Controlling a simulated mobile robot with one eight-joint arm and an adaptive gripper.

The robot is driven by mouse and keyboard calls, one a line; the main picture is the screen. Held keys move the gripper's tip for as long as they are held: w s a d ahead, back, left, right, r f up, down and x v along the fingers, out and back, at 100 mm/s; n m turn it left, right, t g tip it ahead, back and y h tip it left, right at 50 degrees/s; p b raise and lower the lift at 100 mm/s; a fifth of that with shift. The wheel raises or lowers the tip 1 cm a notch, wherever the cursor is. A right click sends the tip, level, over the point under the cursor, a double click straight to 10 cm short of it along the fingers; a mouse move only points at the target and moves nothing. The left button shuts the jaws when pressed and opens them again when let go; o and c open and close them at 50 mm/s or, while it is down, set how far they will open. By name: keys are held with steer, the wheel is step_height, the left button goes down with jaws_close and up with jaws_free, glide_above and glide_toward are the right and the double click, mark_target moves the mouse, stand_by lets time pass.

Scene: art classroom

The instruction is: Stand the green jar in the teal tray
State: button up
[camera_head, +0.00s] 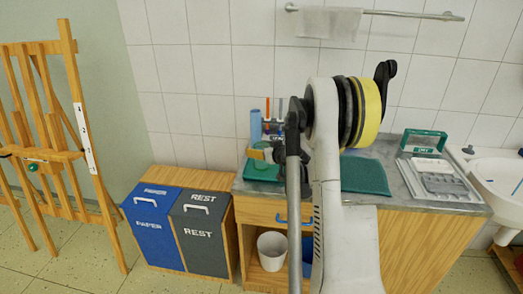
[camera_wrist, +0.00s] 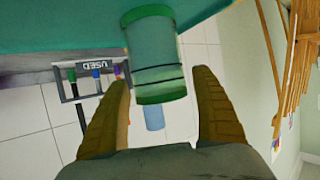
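The green jar (camera_wrist: 157,65) is see-through green with darker green ends; it shows in the wrist view, which is upside down. One end meets the teal tray (camera_wrist: 70,28), so it appears to stand upright in it. My gripper (camera_wrist: 162,82) is open, with a tan finger on either side of the jar and visible gaps between. In the head view the teal tray (camera_head: 262,174) lies at the counter's left end, with my gripper (camera_head: 262,153) just above it. I cannot make out the jar clearly there; my arm hides part of that area.
A brush rack marked USED (camera_wrist: 92,84) and a blue bottle (camera_head: 256,124) stand behind the tray. A teal mat (camera_head: 364,175) lies right of my arm. Bins (camera_head: 201,232) and an easel stand left.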

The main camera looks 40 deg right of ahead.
steer(key=shift+r+p, duration=0.3)
steer(key=p+v, duration=0.3)
steer(key=v, duration=0.8)
steer(key=s+a+r+n+g+y, duration=0.15)
steer(key=a+r, duration=0.25)
steer(key=a, duration=0.9)
steer(key=s+a+r+n+g+y, duration=0.1)
steer(key=s+a+r+g+y, duration=0.2)
steer(key=a, duration=1)
steer(key=s+a+g+h, duration=0.1)
steer(key=s+a, duration=1.1)
steer(key=s, duration=0.4)
steer(key=shift+s+r+g, duration=0.35)
steer(key=shift+r, duration=0.05)
steer(key=shift+a+h, duration=0.1)
steer(key=shift+h, duration=0.15)
